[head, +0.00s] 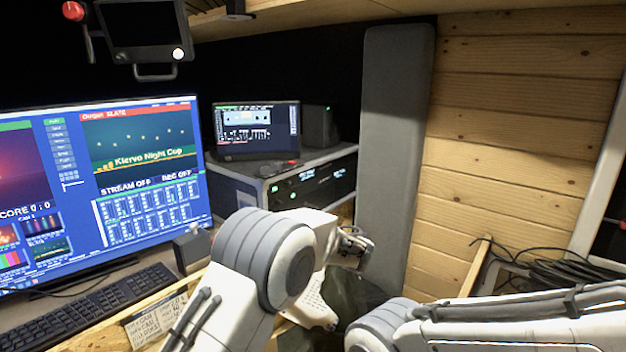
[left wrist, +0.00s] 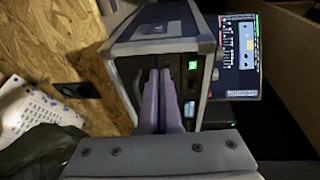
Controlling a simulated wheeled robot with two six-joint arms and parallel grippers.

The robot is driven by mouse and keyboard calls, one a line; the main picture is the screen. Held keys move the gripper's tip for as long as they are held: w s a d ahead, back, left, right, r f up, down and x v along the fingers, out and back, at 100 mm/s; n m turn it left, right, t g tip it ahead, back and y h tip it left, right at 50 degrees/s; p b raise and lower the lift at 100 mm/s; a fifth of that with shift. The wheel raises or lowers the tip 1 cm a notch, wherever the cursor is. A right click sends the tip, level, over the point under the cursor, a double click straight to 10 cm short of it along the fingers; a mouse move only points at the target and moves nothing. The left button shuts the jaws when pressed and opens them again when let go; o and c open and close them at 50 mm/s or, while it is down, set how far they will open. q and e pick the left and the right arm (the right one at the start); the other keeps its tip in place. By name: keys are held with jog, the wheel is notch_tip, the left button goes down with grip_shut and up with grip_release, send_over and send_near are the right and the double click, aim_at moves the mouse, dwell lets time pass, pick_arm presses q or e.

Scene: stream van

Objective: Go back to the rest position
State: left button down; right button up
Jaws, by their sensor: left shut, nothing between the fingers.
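My left arm reaches in from the bottom of the head view, and its gripper (head: 355,243) is partly hidden behind the arm's own white links, in front of the rack case. In the left wrist view my left gripper (left wrist: 160,75) shows two purple-grey fingers pressed together, with nothing between them. They point at the front of the rack case (left wrist: 140,52), which also shows in the head view (head: 285,180). My right arm shows at the lower right of the head view, but its gripper is out of the picture.
A large monitor (head: 140,160) and a black keyboard (head: 90,310) stand at the left. A small screen (head: 257,128) sits on the rack case. A tall grey padded panel (head: 393,140) stands by the wooden wall. Black cables (head: 560,265) lie coiled at the right.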

pick_arm(q)
jog(key=s+f+n+g+h+p, duration=0.1)
jog(key=s+g+h, duration=0.2)
jog(key=s, duration=1.3)
jog(key=s+f+n+g+h+p, duration=0.1)
jog(key=s+g+h, duration=0.3)
jog(key=s, duration=1.2)
jog(key=s+d+f+n+g+h+p, duration=0.1)
jog(key=s+g+h, duration=0.3)
jog(key=s, duration=1.2)
jog(key=shift+f+g+p, duration=0.2)
jog(key=shift+g+p, duration=0.4)
jog(key=shift+g, duration=0.4)
